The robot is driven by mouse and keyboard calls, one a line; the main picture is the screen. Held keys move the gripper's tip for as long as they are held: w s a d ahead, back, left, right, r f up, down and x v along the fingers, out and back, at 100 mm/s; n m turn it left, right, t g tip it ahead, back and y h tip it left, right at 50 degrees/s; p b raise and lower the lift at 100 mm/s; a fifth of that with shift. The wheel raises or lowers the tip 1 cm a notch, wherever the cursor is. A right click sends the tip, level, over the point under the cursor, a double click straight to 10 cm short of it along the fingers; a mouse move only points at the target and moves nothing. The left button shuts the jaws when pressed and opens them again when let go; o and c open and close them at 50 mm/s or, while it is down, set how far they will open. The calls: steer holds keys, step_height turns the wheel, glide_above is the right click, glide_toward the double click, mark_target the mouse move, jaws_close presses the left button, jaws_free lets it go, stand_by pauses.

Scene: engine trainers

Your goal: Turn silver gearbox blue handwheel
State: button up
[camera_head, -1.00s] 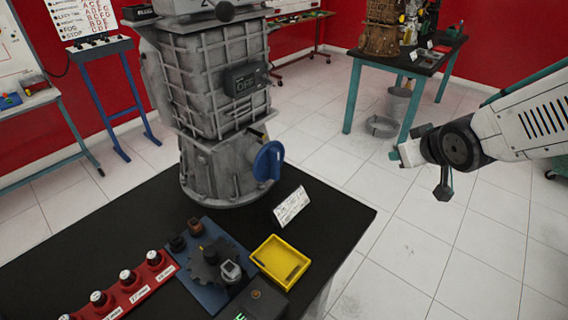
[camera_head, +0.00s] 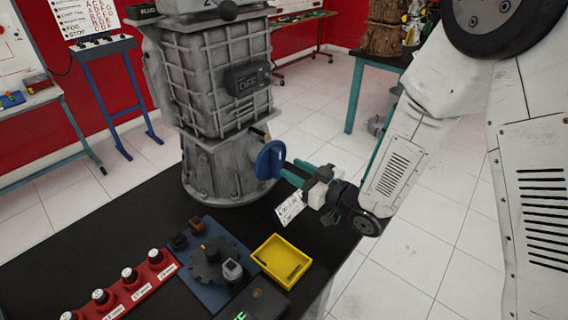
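The silver gearbox (camera_head: 219,164) stands upright on the black table. Its blue handwheel (camera_head: 269,161) faces right on the lower housing. My gripper (camera_head: 288,167) reaches in from the right at handwheel height. Its two teal fingers are spread with a visible gap, and their tips are at the right edge of the handwheel. I cannot tell whether they touch the wheel or have its rim between them.
A white label card (camera_head: 289,208) stands just below my gripper. A yellow tray (camera_head: 281,261), a blue plate with a dark gear (camera_head: 217,262) and a red strip with several knobs (camera_head: 125,287) lie at the front. The black table (camera_head: 120,214) has bare room left of the gearbox.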

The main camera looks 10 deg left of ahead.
mark_target(281, 161)
steer(key=shift+x, duration=2.1)
jaws_close()
steer(key=shift+w+m, duration=0.1)
steer(key=shift+m, duration=0.2)
steer(key=m, duration=0.6)
steer(key=f+m, duration=0.1)
steer(key=m, duration=0.6)
steer(key=w+d+f+m, duration=0.1)
steer(key=m, duration=0.6)
steer(key=shift+w, duration=0.1)
